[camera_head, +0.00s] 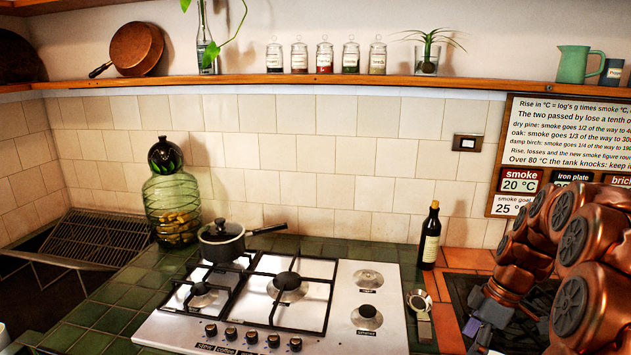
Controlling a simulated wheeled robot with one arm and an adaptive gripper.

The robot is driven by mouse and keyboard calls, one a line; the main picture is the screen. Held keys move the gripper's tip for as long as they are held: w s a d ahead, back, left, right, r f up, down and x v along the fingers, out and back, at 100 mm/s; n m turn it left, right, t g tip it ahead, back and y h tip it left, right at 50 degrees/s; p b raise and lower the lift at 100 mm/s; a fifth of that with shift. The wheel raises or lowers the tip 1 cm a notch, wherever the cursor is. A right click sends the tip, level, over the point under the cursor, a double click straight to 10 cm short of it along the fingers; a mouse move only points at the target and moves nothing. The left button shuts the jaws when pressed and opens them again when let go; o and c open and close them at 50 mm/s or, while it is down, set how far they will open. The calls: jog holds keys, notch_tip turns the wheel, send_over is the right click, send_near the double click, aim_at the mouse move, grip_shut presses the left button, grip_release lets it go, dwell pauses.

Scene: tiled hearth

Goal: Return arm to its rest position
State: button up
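My copper-coloured arm (585,255) with grey round joint caps fills the right side of the view, folded in several links. My gripper (488,325) seems to be the small grey and dark parts at the arm's lower left, low over the dark plate (462,290). Its fingers are too small and too hidden by the arm to tell whether they are open. I see nothing clearly held.
A gas stove (325,310) holds a dark lidded pot (222,243). A sign board (570,130) hangs behind the arm. A shelf (300,80) with jars runs above.

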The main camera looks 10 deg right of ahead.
jog(key=s+a+r+m+g+h, duration=0.1)
jog(key=s+a+r+m, duration=0.15)
jog(key=s+a, duration=0.4)
jog(key=s+a+r+m+h, duration=0.1)
jog(key=s+a+m, duration=0.2)
jog(key=a, duration=0.6)
jog(key=s+a+m+h, duration=0.1)
jog(key=s+a+m, duration=0.1)
jog(key=s, duration=0.4)
jog(key=s+a+f+m, duration=0.1)
jog(key=s+a+m, duration=0.2)
jog(key=s, duration=0.4)
jog(key=shift+s+a+f+g+h, duration=0.15)
jog(key=shift+a+f+g+h, duration=0.15)
jog(key=shift+a+h, duration=0.1)
